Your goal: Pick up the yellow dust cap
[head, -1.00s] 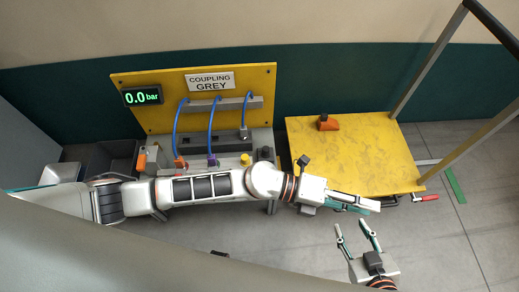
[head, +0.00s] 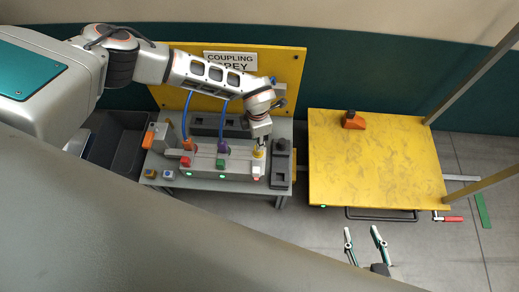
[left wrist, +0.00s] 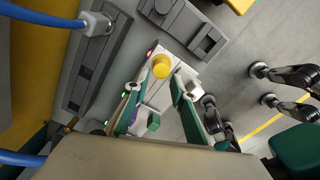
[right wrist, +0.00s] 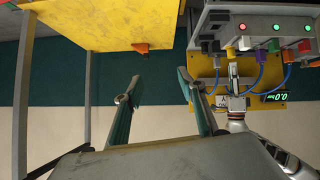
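The yellow dust cap (head: 258,152) sits at the right end of the grey coupling block on the bench. In the left wrist view the round yellow cap (left wrist: 162,66) shows just beyond and roughly between my fingertips. My left gripper (left wrist: 157,85) is open and points down at the bench, with no visible grip on the cap. In the head view my left gripper (head: 260,142) is right above the cap and partly hides it. My right gripper (head: 364,236) is open and empty, in front of the yellow platform; its spread fingers show in the right wrist view (right wrist: 155,88).
A yellow back panel (head: 180,95) with blue hoses stands behind the bench. Red, green and purple (head: 222,145) fittings sit left of the cap. A dark fixture (head: 281,160) stands close on its right. A yellow platform (head: 375,175) with an orange-black block (head: 353,120) is further right.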

